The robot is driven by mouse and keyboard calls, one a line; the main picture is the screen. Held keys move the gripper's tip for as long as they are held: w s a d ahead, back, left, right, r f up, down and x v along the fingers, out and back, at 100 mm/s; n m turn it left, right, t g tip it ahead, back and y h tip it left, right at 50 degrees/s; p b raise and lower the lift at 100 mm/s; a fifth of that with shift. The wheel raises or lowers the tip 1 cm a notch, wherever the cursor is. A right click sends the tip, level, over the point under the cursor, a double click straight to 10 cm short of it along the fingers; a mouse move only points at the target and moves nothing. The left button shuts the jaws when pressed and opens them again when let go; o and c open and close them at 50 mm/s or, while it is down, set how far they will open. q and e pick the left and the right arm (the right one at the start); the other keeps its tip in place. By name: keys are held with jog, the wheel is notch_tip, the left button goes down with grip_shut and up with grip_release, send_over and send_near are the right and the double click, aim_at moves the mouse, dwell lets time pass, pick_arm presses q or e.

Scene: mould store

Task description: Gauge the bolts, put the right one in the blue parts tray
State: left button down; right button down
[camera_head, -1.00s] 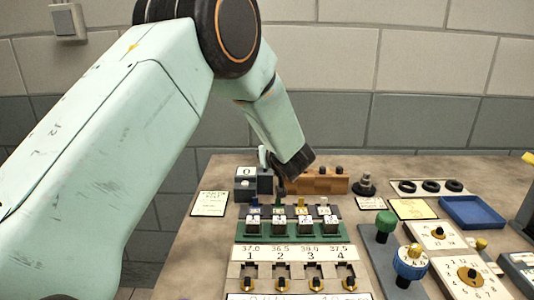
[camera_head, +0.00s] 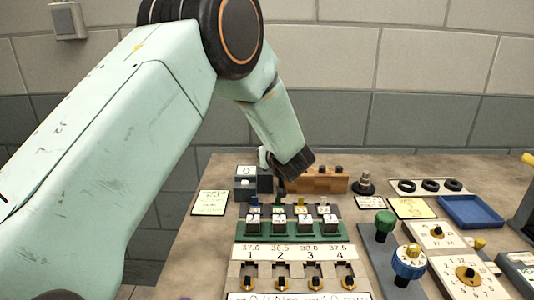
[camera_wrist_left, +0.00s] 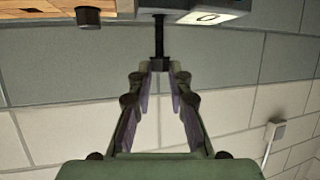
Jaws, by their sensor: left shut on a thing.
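My left gripper (camera_wrist_left: 160,75) is shut on a dark bolt (camera_wrist_left: 159,38) in the left wrist view. The bolt's wider end sits at the fingertips and its thin shank runs away from them, beside a blue-grey block marked 0 (camera_wrist_left: 225,8). In the head view my left gripper (camera_head: 281,184) is partly hidden by its own wrist, close to the right of that block (camera_head: 246,172). A wooden block (camera_head: 322,181) with dark bolt heads stands just right of it. The blue parts tray (camera_head: 470,212) at the right looks empty. My right gripper is not in view.
A green rack (camera_head: 290,237) with several numbered pieces stands in front of the gripper. Before it is a panel (camera_head: 295,253) of numbers with small knobs. Green and blue knobs (camera_head: 410,262) and dials stand at the right.

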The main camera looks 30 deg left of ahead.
aim_at(267, 174)
pick_arm(q)
jog(key=shift+f+b, duration=0.75)
jog(key=shift+f, duration=1.3)
dwell(0.5)
jog(key=c, duration=1.2)
grip_release()
jog(key=shift+o, duration=0.2)
jog(key=o, duration=0.4)
jog(key=shift+r, duration=0.1)
notch_tip(267, 174, up, 7)
jog(key=p, duration=0.8)
jog(key=shift+r, duration=0.2)
jog(key=shift+r, duration=0.1)
